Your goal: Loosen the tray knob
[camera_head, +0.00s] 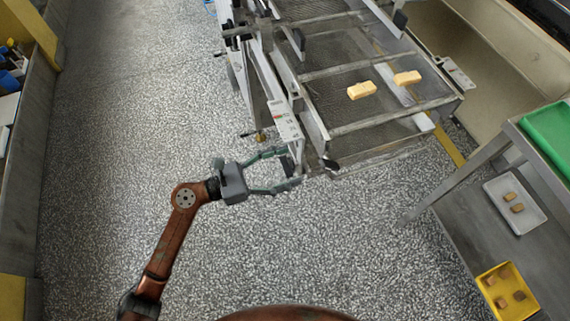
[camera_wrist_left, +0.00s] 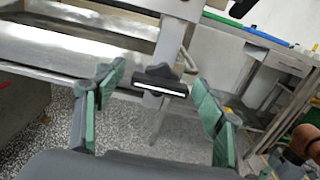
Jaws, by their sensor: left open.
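My left gripper (camera_head: 291,167) is open in the head view, its two green fingers pointing right at the near left corner of the mesh conveyor frame (camera_head: 287,124). A black knob (camera_head: 331,165) sticks out at the frame's near end, a little right of the fingertips. In the left wrist view a black knob (camera_wrist_left: 160,80) with a pale bar across it shows between the spread fingers (camera_wrist_left: 160,95), beyond their tips and apart from both. The fingers hold nothing. At the lower right of that view are copper and dark grey parts, probably of my right arm, cut by the edge.
Two yellow blocks (camera_head: 362,90) (camera_head: 407,78) lie on the mesh belt. A small brass-coloured knob (camera_head: 260,137) is on the frame's left side. The speckled floor at left is clear.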

